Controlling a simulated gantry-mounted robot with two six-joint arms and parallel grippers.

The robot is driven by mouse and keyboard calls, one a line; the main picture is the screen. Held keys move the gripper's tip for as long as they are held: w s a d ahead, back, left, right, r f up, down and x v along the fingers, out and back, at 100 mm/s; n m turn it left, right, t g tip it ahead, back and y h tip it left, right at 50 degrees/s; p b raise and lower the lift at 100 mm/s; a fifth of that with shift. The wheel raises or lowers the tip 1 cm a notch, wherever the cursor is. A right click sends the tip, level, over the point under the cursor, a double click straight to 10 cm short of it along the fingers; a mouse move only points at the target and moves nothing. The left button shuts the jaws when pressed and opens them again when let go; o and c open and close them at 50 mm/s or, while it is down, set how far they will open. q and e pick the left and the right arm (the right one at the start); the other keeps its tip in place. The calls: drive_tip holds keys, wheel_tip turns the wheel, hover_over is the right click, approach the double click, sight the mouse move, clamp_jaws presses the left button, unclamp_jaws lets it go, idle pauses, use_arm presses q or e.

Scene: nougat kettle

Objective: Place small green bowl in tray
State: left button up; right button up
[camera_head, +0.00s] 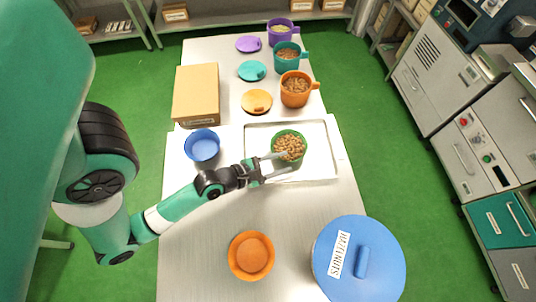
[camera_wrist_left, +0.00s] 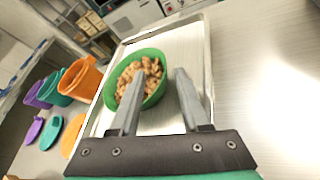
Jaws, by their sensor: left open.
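My left gripper (camera_head: 288,163) is open at the near left side of the bowl. In the left wrist view the bowl (camera_wrist_left: 137,77) shows just beyond and between the fingers of the left gripper (camera_wrist_left: 157,95), over the tray (camera_wrist_left: 186,40). I cannot tell whether a finger touches the rim. My right gripper is not in view.
A blue bowl (camera_head: 202,145) and a cardboard box (camera_head: 196,93) stand left of the tray. Orange (camera_head: 296,90), teal (camera_head: 287,58) and purple (camera_head: 280,32) cups stand behind it. An orange bowl (camera_head: 251,256) and a blue hazelnut container (camera_head: 358,260) are in front. The tray's right part is clear.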

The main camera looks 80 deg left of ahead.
use_arm(q)
drive_tip(key=v, duration=0.3)
drive_tip(key=b+v, duration=0.1)
drive_tip(key=v, duration=0.1)
drive_tip(key=shift+s+f, duration=0.2)
drive_tip(key=shift+s, duration=0.15)
drive_tip(key=shift+s+d+r, duration=0.3)
drive_tip(key=shift+s+r, duration=0.1)
drive_tip(key=shift+r, duration=0.1)
drive_tip(key=w+r+m+t+h, duration=0.3)
drive_tip(key=w+r+m+t, duration=0.4)
drive_tip(key=w+r+m, duration=1.3)
drive_tip(key=w+d+r+m+t+h, duration=0.1)
drive_tip(key=d+r+m+t, duration=0.2)
drive_tip(key=r, duration=0.5)
drive_tip(key=w+d+r+m+h, duration=0.15)
drive_tip(key=r+m, duration=0.25)
drive_tip(key=r, duration=0.5)
drive_tip(key=s+d+r+m+t, duration=0.1)
drive_tip(key=d+r+m, duration=0.1)
drive_tip(key=r, duration=0.4)
drive_tip(key=s+d+r+m+t+h, duration=0.1)
drive_tip(key=s+d+r+m+t, duration=0.1)
drive_tip(key=r+m, duration=0.2)
drive_tip(key=s+d+r+m+t, duration=0.1)
drive_tip(key=d+r+m, duration=0.1)
drive_tip(key=r, duration=0.7)
drive_tip(key=shift+s+d+m, duration=0.25)
drive_tip(key=shift+d+m, duration=0.15)
drive_tip(key=shift+d, duration=0.15)
